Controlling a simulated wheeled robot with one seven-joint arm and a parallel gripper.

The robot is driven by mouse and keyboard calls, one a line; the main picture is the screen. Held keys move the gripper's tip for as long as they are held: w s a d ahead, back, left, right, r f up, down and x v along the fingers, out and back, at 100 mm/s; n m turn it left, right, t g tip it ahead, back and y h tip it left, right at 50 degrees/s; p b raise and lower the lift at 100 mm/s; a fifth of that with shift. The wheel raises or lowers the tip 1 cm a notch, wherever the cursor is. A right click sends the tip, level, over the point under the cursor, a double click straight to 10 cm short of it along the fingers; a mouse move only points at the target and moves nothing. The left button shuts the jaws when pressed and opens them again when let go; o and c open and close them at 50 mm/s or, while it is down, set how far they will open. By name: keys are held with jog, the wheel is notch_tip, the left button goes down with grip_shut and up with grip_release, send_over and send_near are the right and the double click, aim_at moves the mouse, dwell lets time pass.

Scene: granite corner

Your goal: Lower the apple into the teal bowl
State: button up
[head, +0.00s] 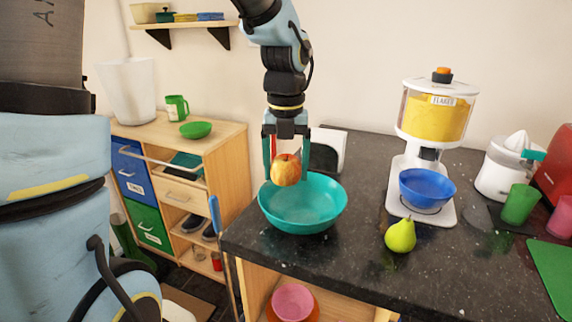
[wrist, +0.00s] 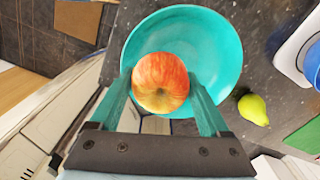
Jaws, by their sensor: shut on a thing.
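The red and yellow apple (head: 286,170) is held between the fingers of my gripper (head: 288,165), which is shut on it. The teal bowl (head: 318,207) stands upright on the dark counter near its left corner. In the head view the apple hangs over the bowl's back left part. In the wrist view the apple (wrist: 160,83) covers part of the bowl (wrist: 215,60), and the fingers of my gripper (wrist: 162,100) lie on either side of it. The rest of the bowl's inside looks empty. The exact height of the apple above the bowl is hard to tell.
A green pear (head: 400,236) lies on the counter (head: 350,255) right of the bowl. A flakes dispenser (head: 433,120) with a blue bowl (head: 427,187) stands behind it. A green cup (head: 519,204) and a juicer (head: 503,168) are farther right. The counter's left edge is close to the bowl.

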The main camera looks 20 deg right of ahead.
aim_at(286, 181)
jog(key=shift+f+b, duration=0.7)
jog(key=shift+f, duration=0.95)
jog(key=shift+f, duration=0.1)
jog(key=o, duration=1.3)
